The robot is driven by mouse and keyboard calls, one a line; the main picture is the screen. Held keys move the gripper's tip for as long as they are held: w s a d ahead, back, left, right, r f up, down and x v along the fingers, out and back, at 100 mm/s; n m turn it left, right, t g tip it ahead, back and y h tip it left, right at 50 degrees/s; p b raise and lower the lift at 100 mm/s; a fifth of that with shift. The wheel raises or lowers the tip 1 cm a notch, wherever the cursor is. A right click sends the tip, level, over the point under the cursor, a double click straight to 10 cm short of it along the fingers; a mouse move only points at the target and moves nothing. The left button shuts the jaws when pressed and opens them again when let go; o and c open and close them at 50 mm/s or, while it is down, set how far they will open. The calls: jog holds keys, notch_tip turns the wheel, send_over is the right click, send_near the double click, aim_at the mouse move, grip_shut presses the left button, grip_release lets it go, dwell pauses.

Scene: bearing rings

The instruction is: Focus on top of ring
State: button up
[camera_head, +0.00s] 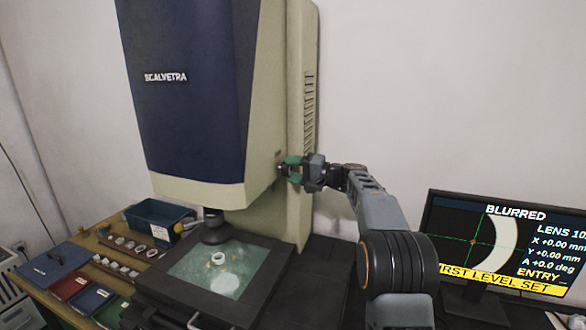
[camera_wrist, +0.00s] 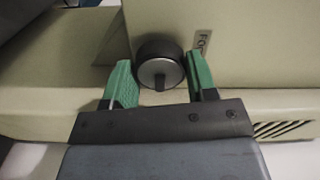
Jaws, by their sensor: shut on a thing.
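A bearing ring (camera_head: 218,259) lies on the glass stage (camera_head: 188,269) of the measuring machine, below its lens (camera_head: 214,228). The monitor (camera_head: 468,258) reads "BLURRED" and shows part of a pale ring with a green cross line. My gripper (camera_head: 289,170) is at the machine's right side. In the wrist view its green fingers (camera_wrist: 161,84) stand on both sides of a round dark focus knob (camera_wrist: 160,64) with a grey face, shut on it. A label beside the knob is partly cut off and begins "FO".
The machine's tall column (camera_head: 281,90) stands close to my gripper. On the wooden bench at left are a teal bin (camera_head: 152,219), a rack of rings (camera_head: 127,247) and coloured booklets (camera_head: 70,286). The wall at right is bare.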

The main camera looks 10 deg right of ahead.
jog(key=shift+m, duration=0.9)
jog(key=o, duration=0.9)
jog(key=shift+o, duration=0.2)
jog(key=b+v, duration=0.2)
jog(key=v, duration=1.2)
jog(key=shift+b, duration=0.3)
